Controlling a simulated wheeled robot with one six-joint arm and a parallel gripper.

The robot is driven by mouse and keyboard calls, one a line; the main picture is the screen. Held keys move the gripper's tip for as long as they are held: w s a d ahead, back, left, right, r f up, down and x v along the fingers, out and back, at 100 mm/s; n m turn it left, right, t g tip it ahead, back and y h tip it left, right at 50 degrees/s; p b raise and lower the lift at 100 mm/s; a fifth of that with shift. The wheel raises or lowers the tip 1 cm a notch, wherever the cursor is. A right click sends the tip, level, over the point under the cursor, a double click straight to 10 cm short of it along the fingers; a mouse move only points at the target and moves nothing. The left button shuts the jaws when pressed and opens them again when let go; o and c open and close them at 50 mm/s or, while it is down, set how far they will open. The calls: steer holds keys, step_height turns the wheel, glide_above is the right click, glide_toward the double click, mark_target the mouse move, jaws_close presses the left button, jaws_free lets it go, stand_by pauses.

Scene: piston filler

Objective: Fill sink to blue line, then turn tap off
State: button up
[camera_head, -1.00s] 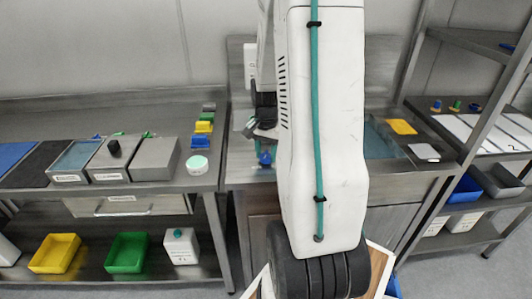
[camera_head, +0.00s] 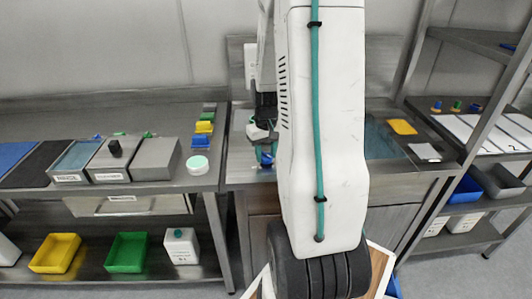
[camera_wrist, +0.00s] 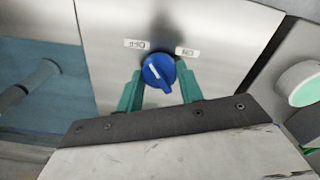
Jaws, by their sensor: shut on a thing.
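The blue tap knob (camera_wrist: 158,72) sits on the steel counter between an OFF label (camera_wrist: 137,44) and an ON label (camera_wrist: 187,52), both upside down in the wrist view. The white mark on the knob slants up and left, toward the OFF label. My gripper (camera_wrist: 160,84) has its green fingers shut on the knob, one on each side. The knob also shows low beside my arm in the head view (camera_head: 266,159). The sink (camera_wrist: 40,100) is at the left of the wrist view, with teal water and a grey spout (camera_wrist: 28,85). I cannot make out the blue line.
My arm hides part of the sink in the head view. A round tub with a green top (camera_head: 197,165) stands on the left counter, near several coloured blocks (camera_head: 204,127). A yellow sponge-like piece (camera_head: 402,127) and a white card (camera_head: 425,152) lie right of the sink.

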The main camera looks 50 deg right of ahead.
mark_target(266, 156)
steer(key=shift+n, duration=0.9)
steer(key=o, duration=1)
steer(key=shift+r, duration=0.15)
step_height(266, 156, up, 8)
steer(key=shift+f, duration=0.2)
